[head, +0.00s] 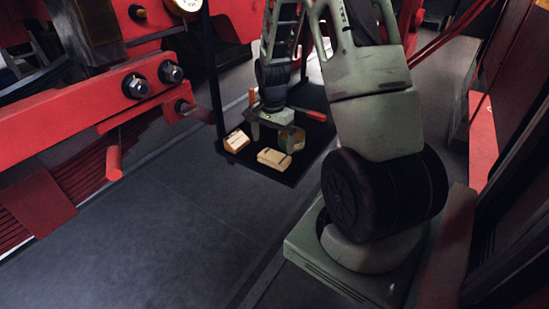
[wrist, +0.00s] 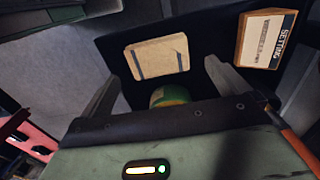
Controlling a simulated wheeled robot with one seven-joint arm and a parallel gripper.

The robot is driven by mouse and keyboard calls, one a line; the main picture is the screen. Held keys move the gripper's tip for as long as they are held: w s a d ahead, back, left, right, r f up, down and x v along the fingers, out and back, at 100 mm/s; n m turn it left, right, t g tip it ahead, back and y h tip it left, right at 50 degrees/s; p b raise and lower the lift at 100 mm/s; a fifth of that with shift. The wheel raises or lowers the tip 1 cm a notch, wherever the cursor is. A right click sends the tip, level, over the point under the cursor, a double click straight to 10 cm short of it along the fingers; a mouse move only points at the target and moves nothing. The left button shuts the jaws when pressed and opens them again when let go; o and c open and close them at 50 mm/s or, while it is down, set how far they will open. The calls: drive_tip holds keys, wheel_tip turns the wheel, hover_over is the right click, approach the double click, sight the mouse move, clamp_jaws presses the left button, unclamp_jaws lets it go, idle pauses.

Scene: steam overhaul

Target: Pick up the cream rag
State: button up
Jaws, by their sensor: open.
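The cream rag (head: 274,158) is a flat folded pad lying on the black shelf (head: 283,177), near its front edge. In the wrist view the rag (wrist: 159,58) shows dark stripes and lies ahead of the fingertips. My gripper (head: 272,129) is above the shelf, behind the rag in the head view. In the wrist view my gripper (wrist: 163,68) is open, with its fingers spread and nothing visibly held. The gap between the fingers and the rag's height is hard to judge.
A box marked "SETTING" (wrist: 266,38) lies beside the rag; it also shows in the head view (head: 236,141). A green can (wrist: 168,95) is close to my gripper, partly hidden. A red-handled tool (head: 310,114) lies at the back. Red machinery (head: 60,122) stands left; floor in front is clear.

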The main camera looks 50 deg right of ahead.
sight(274, 155)
drive_tip(key=shift+s+f+p, duration=0.15)
drive_tip(key=shift+f+p, duration=0.2)
drive_tip(key=shift+f, duration=0.25)
drive_tip(key=shift+d+f+p, duration=0.2)
drive_tip(key=shift+f+p, duration=0.35)
drive_tip(key=shift+f, duration=1.45)
drive_tip(key=c, duration=0.8)
